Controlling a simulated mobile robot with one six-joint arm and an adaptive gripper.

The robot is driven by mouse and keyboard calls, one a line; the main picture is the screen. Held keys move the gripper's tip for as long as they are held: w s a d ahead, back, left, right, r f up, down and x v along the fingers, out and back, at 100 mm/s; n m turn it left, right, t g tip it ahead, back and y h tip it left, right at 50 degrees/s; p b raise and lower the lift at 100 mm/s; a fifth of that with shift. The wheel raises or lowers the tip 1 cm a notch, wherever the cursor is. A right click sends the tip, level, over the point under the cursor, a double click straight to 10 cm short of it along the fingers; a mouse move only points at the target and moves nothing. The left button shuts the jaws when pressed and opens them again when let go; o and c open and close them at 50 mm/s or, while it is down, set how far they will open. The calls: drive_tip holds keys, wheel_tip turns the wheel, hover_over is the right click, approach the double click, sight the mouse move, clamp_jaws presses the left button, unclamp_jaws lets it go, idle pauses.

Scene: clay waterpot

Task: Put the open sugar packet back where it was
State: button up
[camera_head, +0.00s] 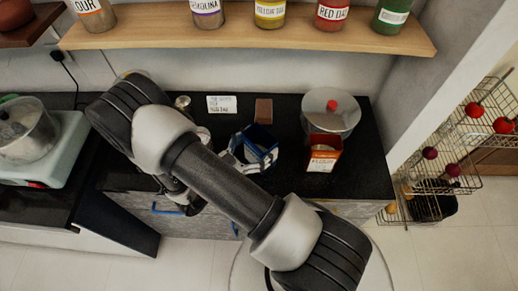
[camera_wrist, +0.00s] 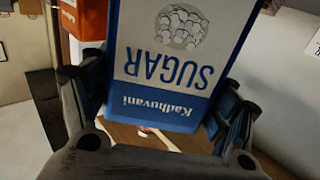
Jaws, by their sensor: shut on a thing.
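The sugar packet (camera_wrist: 175,60) is blue and white, with "SUGAR" and "Kadhuvani" upside down in the wrist view. In the head view the packet (camera_head: 264,143) shows a blue rim around a dark opening, over the black counter (camera_head: 285,190). My gripper (camera_wrist: 160,98) has a finger on each side of the packet and is shut on it. I cannot tell whether the packet's base touches the counter.
A red-orange packet (camera_head: 322,154) stands right of the sugar packet, in front of a steel pot (camera_head: 331,117) with a red knob. A brown flat-looking item (camera_head: 264,111) and a white label card (camera_head: 221,104) are behind. A wooden shelf (camera_head: 250,38) with jars hangs above.

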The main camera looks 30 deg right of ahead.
drive_tip(key=shift+f, duration=1.05)
drive_tip(key=shift+f+b, duration=0.2)
drive_tip(key=shift+b, duration=0.15)
drive_tip(key=o, duration=1.3)
drive_tip(key=shift+r, duration=0.2)
drive_tip(key=shift+a+p, duration=0.3)
drive_tip(key=a, duration=0.3)
drive_tip(key=s+a+p, duration=0.1)
drive_tip(key=a, duration=0.3)
drive_tip(key=s+a, duration=0.1)
drive_tip(key=a, duration=0.3)
drive_tip(key=shift+s+a+p, duration=0.1)
drive_tip(key=shift+s+p, duration=0.05)
drive_tip(key=shift+p, duration=0.15)
